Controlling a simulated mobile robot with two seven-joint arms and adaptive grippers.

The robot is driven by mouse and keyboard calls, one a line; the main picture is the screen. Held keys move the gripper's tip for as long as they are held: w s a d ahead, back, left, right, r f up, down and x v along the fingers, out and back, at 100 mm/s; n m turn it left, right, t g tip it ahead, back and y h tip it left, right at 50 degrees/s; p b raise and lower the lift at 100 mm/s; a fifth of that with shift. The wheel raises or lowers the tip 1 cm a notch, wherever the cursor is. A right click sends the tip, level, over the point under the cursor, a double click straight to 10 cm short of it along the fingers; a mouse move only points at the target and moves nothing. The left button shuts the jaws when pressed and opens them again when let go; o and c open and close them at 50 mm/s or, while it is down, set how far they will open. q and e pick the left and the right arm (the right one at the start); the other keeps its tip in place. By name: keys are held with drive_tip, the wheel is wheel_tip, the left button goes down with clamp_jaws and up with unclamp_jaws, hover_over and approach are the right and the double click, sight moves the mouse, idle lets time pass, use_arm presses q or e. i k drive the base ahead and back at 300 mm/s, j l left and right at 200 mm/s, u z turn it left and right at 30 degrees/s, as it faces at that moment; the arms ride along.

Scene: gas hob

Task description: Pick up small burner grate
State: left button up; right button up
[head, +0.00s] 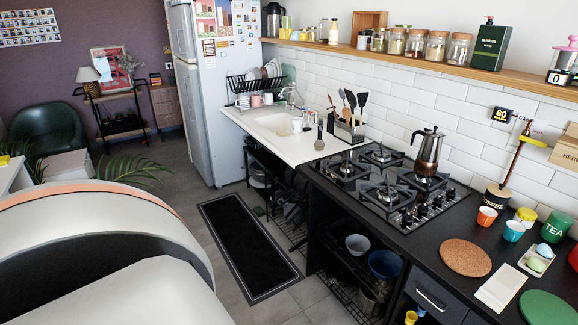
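The gas hob (365,190) is set in the black counter at the right of centre in the head view. Several black burner grates sit on it. One grate (343,169) is at the hob's left, another (381,155) at the back, and another (388,195) at the front. At this size I cannot tell for certain which grate is the small burner's. Neither of my grippers shows in the head view.
Knobs (421,211) line the hob's right side. A utensil holder (345,130) stands just left of the hob. Cork mat (465,257), coffee canister (496,198) and cups (487,216) are to the right. A dark floor mat (245,240) lies before the counter.

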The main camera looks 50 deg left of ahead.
sight(367, 172)
drive_tip(key=u, duration=1.2)
drive_tip(key=z, duration=0.45)
drive_tip(key=i+j+z, duration=0.15)
drive_tip(key=j+z, duration=0.3)
drive_tip(key=i+j+z, duration=0.1)
drive_tip(key=j+z, duration=0.2)
drive_tip(key=z, duration=0.15)
drive_tip(key=j+z, duration=0.4)
drive_tip(key=j, duration=0.5)
drive_tip(key=j+z, duration=0.2)
drive_tip(key=j, duration=1.75)
